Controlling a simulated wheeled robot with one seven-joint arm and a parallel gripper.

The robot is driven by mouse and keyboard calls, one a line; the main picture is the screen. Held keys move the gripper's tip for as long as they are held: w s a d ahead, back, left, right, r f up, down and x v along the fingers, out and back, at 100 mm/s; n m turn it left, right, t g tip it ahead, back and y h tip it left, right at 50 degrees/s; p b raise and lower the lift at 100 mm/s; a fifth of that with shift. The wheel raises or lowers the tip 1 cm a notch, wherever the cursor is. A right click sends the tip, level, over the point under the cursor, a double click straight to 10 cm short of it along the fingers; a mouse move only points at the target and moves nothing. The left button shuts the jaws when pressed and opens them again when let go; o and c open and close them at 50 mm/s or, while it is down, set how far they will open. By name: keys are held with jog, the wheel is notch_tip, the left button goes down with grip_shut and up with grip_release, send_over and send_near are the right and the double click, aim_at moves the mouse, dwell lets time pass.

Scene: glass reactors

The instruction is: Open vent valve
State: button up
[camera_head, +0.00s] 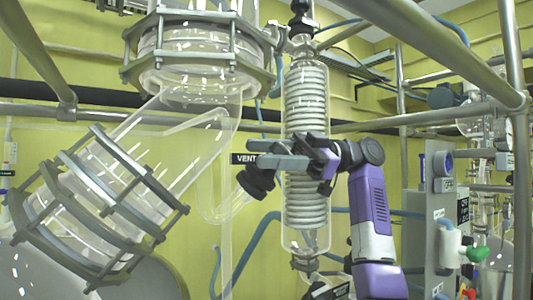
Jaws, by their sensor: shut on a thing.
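The vent valve is marked by a black label (242,158) reading "VENT". Its black knob (256,183) sits just below and right of the label, on the curved glass tube. My gripper (260,153) comes in from the right, with its grey fingers pointing left just above the knob. The fingers are shut on the valve's handle, though the fingers themselves hide most of the grip. I cannot tell from this view how far the valve is turned.
A glass condenser with a white coil (306,95) stands upright behind my gripper. A large flanged glass joint (90,205) fills the lower left, and another flange (200,45) hangs above. Metal rails (425,118) cross the scene. A grey control box (440,225) stands at right.

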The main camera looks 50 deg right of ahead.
jog(key=o, duration=1.4)
jog(key=shift+t, duration=0.3)
